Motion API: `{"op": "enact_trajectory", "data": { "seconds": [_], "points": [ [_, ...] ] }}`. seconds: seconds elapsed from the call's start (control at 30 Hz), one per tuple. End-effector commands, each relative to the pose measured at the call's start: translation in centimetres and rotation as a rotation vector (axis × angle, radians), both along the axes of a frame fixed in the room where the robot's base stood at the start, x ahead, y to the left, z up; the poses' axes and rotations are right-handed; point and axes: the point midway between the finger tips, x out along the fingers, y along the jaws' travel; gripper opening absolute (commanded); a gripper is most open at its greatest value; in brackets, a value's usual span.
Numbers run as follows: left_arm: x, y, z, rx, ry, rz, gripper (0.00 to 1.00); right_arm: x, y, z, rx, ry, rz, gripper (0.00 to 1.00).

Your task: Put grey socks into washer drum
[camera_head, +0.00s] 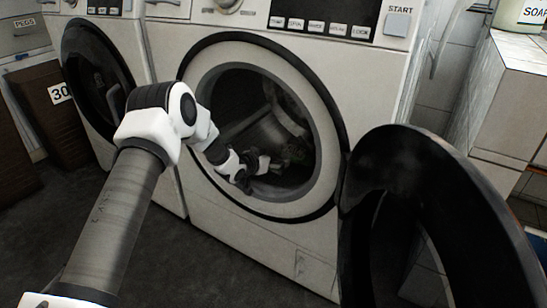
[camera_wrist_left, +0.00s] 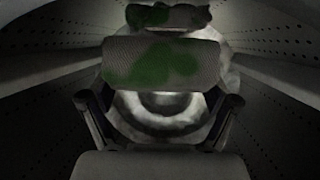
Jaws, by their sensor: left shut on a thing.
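The washer drum (camera_head: 240,130) is seen through the round open door of the front washer. My left arm reaches into the opening, and my left gripper (camera_head: 268,165) is inside the drum, low down. In the left wrist view, the gripper (camera_wrist_left: 160,115) is shut on a grey sock bundle (camera_wrist_left: 150,62) with green patches. The bundle lies across the finger ends. A second grey-and-green piece (camera_wrist_left: 165,16) shows just beyond it. In the head view, a dim greenish patch (camera_head: 293,153) shows by the fingertips. My right gripper is out of view.
The open black washer door (camera_head: 440,190) stands on the right of the opening. A second washer with a dark round door (camera_head: 95,65) is on the left. A tiled ledge (camera_head: 515,75) is at the right. Perforated drum walls (camera_wrist_left: 275,55) flank the gripper.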

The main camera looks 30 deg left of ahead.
Motion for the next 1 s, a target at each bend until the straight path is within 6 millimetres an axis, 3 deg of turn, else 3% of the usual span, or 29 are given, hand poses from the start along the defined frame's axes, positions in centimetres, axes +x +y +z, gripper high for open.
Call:
{"op": "enact_trajectory", "data": {
  "seconds": [0.3,0.33,0.37,0.77,1.0],
  "points": [
    [-0.1,0.0,-0.7,0.000,0.005,-0.001,0.54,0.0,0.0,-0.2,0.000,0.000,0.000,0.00],
    [-0.1,0.0,-0.7,0.000,0.005,-0.001,0.98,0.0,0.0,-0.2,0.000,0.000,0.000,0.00],
    [-0.1,0.0,-0.8,-0.001,0.005,-0.001,1.00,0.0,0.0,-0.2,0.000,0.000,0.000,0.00],
    [-0.7,0.1,-0.7,-0.003,0.009,0.002,1.00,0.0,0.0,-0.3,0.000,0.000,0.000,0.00],
    [-5.2,0.6,1.7,-0.006,0.002,0.003,1.00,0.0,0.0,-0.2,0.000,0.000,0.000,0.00]
  ]
}}
